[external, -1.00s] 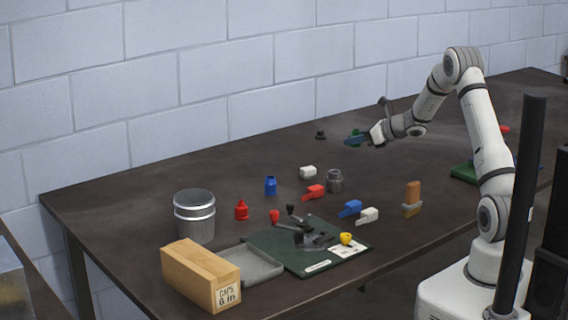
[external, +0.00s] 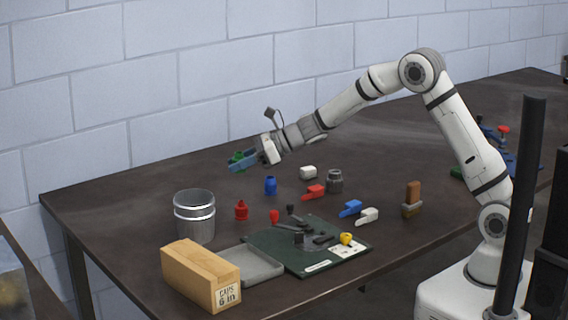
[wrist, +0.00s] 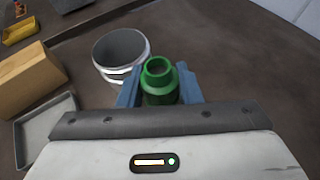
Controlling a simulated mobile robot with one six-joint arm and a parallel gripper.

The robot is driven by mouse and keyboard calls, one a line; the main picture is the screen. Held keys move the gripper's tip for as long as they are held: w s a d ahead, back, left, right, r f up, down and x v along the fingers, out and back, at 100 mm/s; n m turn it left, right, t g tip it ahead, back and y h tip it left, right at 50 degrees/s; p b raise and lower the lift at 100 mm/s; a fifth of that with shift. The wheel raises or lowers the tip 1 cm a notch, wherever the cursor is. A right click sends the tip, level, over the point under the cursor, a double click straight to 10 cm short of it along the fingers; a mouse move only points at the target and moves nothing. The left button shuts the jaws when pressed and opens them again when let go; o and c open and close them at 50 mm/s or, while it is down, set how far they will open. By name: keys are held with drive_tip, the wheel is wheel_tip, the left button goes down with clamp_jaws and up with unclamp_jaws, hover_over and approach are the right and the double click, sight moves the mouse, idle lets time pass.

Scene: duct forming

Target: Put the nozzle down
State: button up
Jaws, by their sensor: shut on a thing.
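My gripper (external: 243,161) is shut on a green nozzle (external: 236,155) and holds it above the left back part of the table. In the wrist view the green nozzle (wrist: 159,84) sits between the blue fingers, its round open neck facing the camera. A blue nozzle (external: 270,185) stands on the table, right of and below my gripper in the external view. A red nozzle (external: 241,210) stands nearer the front. The green nozzle looks clear of the table, but its exact height is hard to tell.
A metal can (external: 194,218) stands at the left, behind a wooden caps box (external: 203,273). A grey tray (external: 262,264) and a dark green board (external: 286,251) lie in front. Several small red, white and blue parts lie mid-table. The left back table is bare.

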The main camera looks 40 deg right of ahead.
drive_tip(key=s+a+r+n+g+y, duration=0.1)
drive_tip(key=s+a, duration=0.4)
drive_tip(key=a, duration=0.3)
drive_tip(key=s+a+r+n+g, duration=0.1)
drive_tip(key=s+a+g, duration=0.1)
drive_tip(key=s+a, duration=0.55)
drive_tip(key=n+g+y+b, duration=0.1)
drive_tip(key=n+g, duration=0.2)
hover_over(198, 258)
wheel_tip(198, 258, down, 3)
drive_tip(key=shift+r, duration=0.1)
drive_tip(key=shift+f, duration=2.3)
drive_tip(key=shift+f, duration=0.15)
drive_tip(key=o, duration=0.9)
drive_tip(key=shift+o, duration=0.2)
